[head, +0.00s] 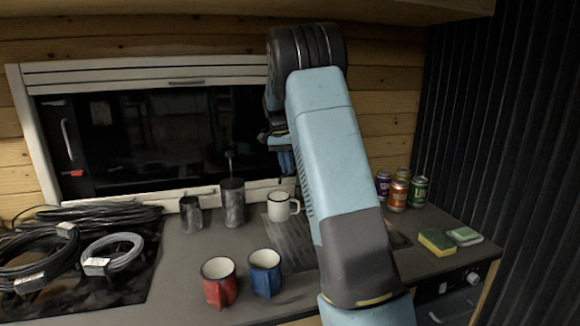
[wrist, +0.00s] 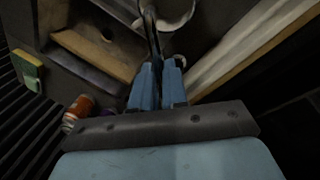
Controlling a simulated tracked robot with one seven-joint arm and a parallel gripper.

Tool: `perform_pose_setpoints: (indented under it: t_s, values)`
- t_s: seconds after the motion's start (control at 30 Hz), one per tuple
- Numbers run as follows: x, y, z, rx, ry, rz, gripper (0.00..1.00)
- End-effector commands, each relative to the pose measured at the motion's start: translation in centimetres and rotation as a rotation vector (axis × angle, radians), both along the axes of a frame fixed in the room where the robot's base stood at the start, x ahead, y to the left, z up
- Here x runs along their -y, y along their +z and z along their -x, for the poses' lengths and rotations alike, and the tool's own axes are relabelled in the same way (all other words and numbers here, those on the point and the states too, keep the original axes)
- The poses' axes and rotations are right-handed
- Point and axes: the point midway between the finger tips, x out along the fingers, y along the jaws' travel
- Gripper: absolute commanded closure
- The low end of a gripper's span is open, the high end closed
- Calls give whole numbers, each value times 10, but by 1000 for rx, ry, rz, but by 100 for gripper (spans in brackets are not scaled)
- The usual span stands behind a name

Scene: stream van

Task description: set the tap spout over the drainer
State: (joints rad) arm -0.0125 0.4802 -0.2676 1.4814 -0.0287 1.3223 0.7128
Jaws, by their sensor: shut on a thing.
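In the wrist view my gripper (wrist: 158,88) has its two blue fingers closed around a thin dark metal tube, the tap spout (wrist: 149,28). In the head view my arm hides the tap, and my gripper shows only partly at the arm's left side. The ribbed drainer (head: 290,243) lies left of my arm, with the white mug (head: 279,207) at its back. I cannot tell exactly where the spout's end points.
A red mug (head: 219,283) and a blue mug (head: 265,273) stand at the drainer's left. Dark metal cups (head: 232,204) stand behind. Several cans (head: 398,195) and a sponge (head: 437,243) are at right. Coiled cables (head: 75,250) cover the left.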

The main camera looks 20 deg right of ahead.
Motion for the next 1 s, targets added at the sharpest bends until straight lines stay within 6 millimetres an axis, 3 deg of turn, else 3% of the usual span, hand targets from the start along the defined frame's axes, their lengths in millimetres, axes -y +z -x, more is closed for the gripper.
perform_pose_setpoints:
  t_s: [0.03,0.07,0.3,0.67,1.0]
  values:
    - [-2,0,0,1,1,-2,100]
    - [-2,0,0,1,1,-2,85]
    - [-1,0,0,0,1,-2,62]
    - [-1,7,-1,1,1,-1,61]
    - [-7,54,-9,2,1,-1,61]
